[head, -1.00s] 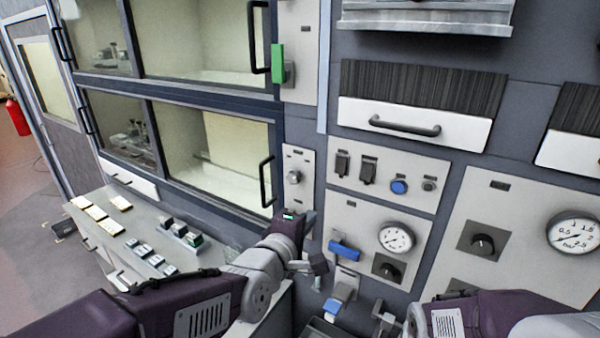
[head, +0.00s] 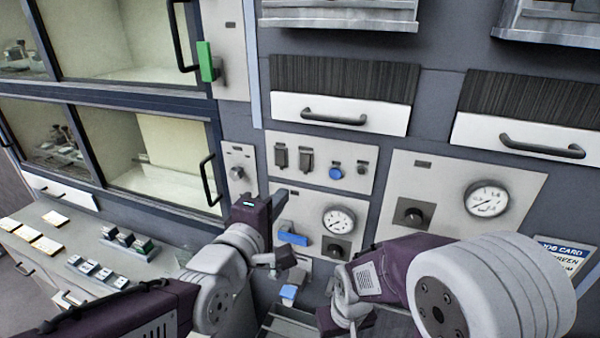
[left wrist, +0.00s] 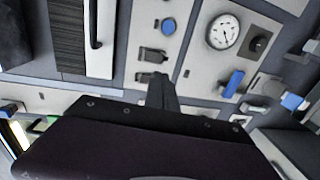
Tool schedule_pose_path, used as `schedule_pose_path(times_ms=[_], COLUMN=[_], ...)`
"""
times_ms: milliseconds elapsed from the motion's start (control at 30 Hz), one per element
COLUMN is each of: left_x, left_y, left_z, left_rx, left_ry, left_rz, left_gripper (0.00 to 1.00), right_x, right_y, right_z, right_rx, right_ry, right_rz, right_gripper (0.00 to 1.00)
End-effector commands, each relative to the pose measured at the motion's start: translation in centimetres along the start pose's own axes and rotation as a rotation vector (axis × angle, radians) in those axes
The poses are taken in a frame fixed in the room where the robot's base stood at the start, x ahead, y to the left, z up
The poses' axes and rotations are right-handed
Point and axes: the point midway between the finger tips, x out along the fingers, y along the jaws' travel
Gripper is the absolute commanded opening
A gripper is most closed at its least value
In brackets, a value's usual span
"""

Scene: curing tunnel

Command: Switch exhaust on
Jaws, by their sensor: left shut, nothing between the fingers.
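A light control panel (head: 318,177) in the head view carries two dark switches, the left one (head: 280,157) and the right one (head: 306,158), a blue button (head: 336,173) and a small knob (head: 362,169). Their labels are too small to read, so I cannot tell which one is the exhaust. The two switches also show in the left wrist view, one (left wrist: 152,55) above the other (left wrist: 148,77). My left gripper (head: 279,198) is shut and empty, just below the switches in the picture; its fingers (left wrist: 162,88) also show in the left wrist view. My right gripper (head: 346,283) is low and partly hidden; its jaws are unclear.
Below the panel are a gauge (head: 339,220), a black dial (head: 338,248) and a blue handle (head: 293,238). A knob (head: 237,173) is on the plate to the left. A drawer handle (head: 334,117) sticks out above. A bench (head: 40,255) with small blocks is at the left.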

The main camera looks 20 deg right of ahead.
Motion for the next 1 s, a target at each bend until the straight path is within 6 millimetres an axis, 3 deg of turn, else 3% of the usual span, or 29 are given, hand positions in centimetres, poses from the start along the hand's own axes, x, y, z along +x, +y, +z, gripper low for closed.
schedule_pose_path(times_ms=[300,500,700,1000], left_x=[6.9,10.5,12.2,12.4], left_y=[0.4,0.4,0.1,0.0], left_z=[0.0,0.0,0.0,0.0], left_rx=[0.000,-0.001,0.000,0.000], left_ry=[0.000,0.001,0.000,0.000], left_rz=[-0.005,-0.004,-0.002,0.000], left_gripper=[0.00,0.00,0.00,0.00], right_x=[-3.5,-5.6,-6.3,-6.2], right_y=[-0.1,-0.1,-0.1,-0.1], right_z=[-0.4,-0.6,-0.7,-0.7], right_rx=[0.000,0.000,0.000,0.000], right_ry=[0.000,0.000,0.000,0.000], right_rz=[0.000,0.000,0.000,0.000], right_gripper=[0.34,0.34,0.34,0.34])
